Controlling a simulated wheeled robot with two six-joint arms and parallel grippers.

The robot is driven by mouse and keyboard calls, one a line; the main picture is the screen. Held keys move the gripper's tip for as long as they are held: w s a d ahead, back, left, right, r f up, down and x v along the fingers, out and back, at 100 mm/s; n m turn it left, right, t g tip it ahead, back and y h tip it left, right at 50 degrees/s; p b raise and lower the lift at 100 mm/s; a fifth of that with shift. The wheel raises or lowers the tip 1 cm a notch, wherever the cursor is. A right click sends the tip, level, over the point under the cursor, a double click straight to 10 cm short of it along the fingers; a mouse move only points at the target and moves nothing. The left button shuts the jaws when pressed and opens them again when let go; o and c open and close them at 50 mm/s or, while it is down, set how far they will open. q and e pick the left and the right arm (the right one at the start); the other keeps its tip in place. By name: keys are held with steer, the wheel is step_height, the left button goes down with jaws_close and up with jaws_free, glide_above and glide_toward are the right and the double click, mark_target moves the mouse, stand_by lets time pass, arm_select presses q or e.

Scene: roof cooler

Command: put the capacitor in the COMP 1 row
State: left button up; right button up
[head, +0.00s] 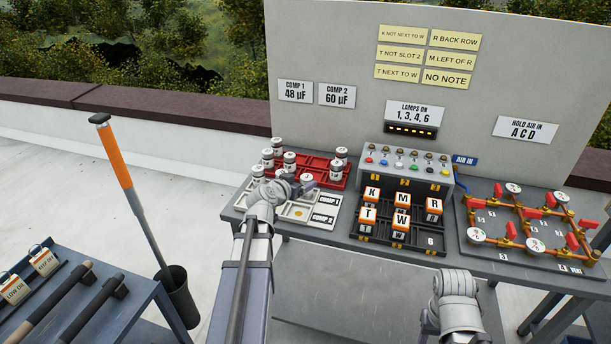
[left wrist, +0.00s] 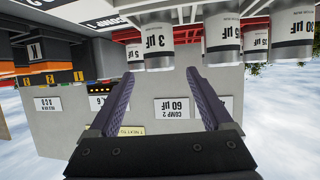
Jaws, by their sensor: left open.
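Several white-and-grey capacitors (head: 289,158) stand around the red rack (head: 318,163), two of them at its right side. The pale tray in front has a COMP 1 row label (head: 330,201) and a COMP 2 label (head: 322,217). My left gripper (head: 305,185) is over the tray's back edge, partly hiding the rows. In the left wrist view, its purple fingers (left wrist: 160,77) are apart with nothing between them. A 3 µF capacitor (left wrist: 157,42) is just beyond the fingertips; a 30 µF one (left wrist: 293,35) and others stand beside it. My right gripper is not visible.
Signs behind read COMP 1 48 µF (head: 295,91) and COMP 2 60 µF (head: 337,95). A grey lamp box (head: 405,170) and a black rack of lettered blocks (head: 402,220) stand to the right, then brass piping with red valves (head: 530,215). The panel (head: 350,60) bounds the back.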

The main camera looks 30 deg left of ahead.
arm_select(q)
steer(key=p+v, duration=0.2)
steer(key=v, duration=0.5)
